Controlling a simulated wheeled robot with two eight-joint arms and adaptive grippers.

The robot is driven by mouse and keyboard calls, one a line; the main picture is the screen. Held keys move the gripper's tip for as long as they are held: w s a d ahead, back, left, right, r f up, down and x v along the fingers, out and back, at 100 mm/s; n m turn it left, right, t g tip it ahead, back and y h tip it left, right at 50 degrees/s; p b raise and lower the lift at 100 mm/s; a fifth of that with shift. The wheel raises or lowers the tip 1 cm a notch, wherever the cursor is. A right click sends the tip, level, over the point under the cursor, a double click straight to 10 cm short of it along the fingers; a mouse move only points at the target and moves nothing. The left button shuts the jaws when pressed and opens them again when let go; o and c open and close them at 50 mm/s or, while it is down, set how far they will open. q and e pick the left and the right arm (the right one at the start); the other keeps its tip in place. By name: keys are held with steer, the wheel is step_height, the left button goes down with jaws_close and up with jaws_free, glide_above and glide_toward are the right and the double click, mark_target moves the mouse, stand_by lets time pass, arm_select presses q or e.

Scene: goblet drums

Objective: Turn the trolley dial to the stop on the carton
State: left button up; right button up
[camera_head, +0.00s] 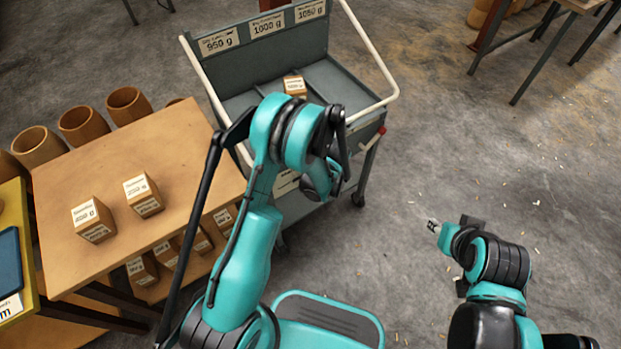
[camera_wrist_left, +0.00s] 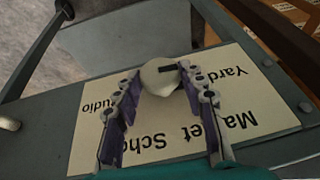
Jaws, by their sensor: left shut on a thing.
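A cream round dial (camera_wrist_left: 160,76) with a short black pointer sits on a pale label plate (camera_wrist_left: 245,105) on the trolley. The pointer points right in the wrist view, towards "Yard"; "Market", "School" and part of "Studio" also show. My left gripper (camera_wrist_left: 161,82) is shut on the dial, one finger on each side. In the head view my left arm hides the dial and that gripper's fingers. The grey trolley (camera_head: 258,62) holds a small labelled carton (camera_head: 295,86), its writing too small to read. My right gripper (camera_head: 434,227) is over bare floor, its fingers unclear.
A wooden table (camera_head: 125,215) at left bears two labelled boxes, with more boxes on its lower shelf. Brown drum shells (camera_head: 83,125) stand behind it. A yellow-edged table (camera_head: 28,270) is at far left.

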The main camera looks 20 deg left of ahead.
arm_select(q)
steer(key=shift+w+d+f+m+g+y, duration=0.1)
steer(key=shift+w+m+g+y, duration=0.1)
steer(key=shift+g+y, duration=0.5)
steer(key=shift+w+d+f+m+g+y, duration=0.1)
steer(key=shift+m+g+y, duration=0.1)
steer(key=shift+g+y, duration=0.45)
steer(key=shift+w+d+m+g+y, duration=0.1)
steer(key=shift+m+g+y, duration=0.1)
steer(key=shift+g+y, duration=0.45)
steer(key=o, duration=1.1)
steer(key=shift+o, duration=0.2)
steer(key=v, duration=1.2)
steer(key=shift+w, duration=0.2)
